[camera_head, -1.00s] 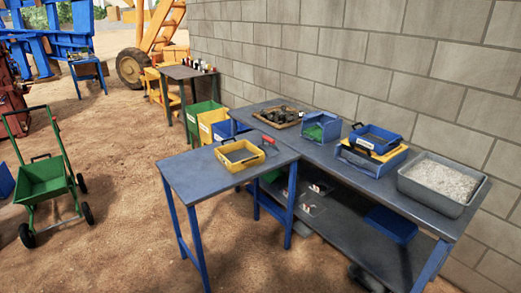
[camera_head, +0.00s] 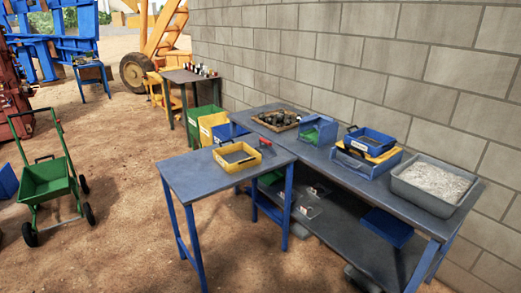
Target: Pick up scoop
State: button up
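No scoop can be made out for certain. My gripper is not in view.
A long workbench (camera_head: 335,165) along the block wall holds a tray of dark rocks (camera_head: 276,120), blue bins (camera_head: 318,130), stacked trays (camera_head: 368,152) and a grey pan of pale gravel (camera_head: 435,185). A green cart (camera_head: 46,182) stands left. Sandy ground between is clear.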

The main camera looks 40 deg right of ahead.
aim_at(266, 151)
jog(key=z, duration=0.1)
jog(key=i, duration=0.95)
jog(key=u, duration=0.05)
